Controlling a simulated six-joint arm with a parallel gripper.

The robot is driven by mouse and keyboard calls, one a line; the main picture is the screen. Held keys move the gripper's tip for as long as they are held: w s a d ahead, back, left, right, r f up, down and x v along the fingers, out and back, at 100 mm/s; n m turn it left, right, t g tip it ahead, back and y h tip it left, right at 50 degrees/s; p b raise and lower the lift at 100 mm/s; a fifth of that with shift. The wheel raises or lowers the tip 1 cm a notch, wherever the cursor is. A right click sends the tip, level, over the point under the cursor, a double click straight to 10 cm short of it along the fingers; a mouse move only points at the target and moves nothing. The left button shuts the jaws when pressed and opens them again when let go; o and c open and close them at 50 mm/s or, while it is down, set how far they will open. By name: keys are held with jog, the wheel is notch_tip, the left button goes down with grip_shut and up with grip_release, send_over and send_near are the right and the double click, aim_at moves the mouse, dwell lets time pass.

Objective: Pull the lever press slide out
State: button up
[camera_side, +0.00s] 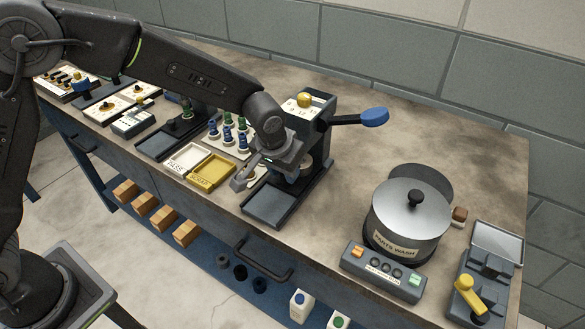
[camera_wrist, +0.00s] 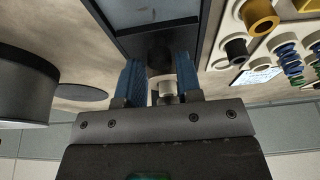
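The lever press (camera_side: 312,115) is a dark machine with a yellow knob on top and a lever with a blue handle (camera_side: 374,117) reaching out to the right. A shallow dark tray (camera_side: 270,204) lies at the front of its base; it also shows at the top of the wrist view (camera_wrist: 165,12). The slide is largely hidden by my wrist.
A yellow scrap tray (camera_side: 212,171) and a white pass tray (camera_side: 187,158) lie left of the press. A rack of coloured pieces (camera_side: 229,135) stands behind them. A parts wash pot (camera_side: 408,215) and its control box (camera_side: 384,271) stand at right.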

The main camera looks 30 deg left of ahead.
jog(key=c, duration=0.4)
jog(key=shift+s, duration=0.1)
jog(key=shift+c, duration=0.2)
jog(key=shift+s, duration=1.9)
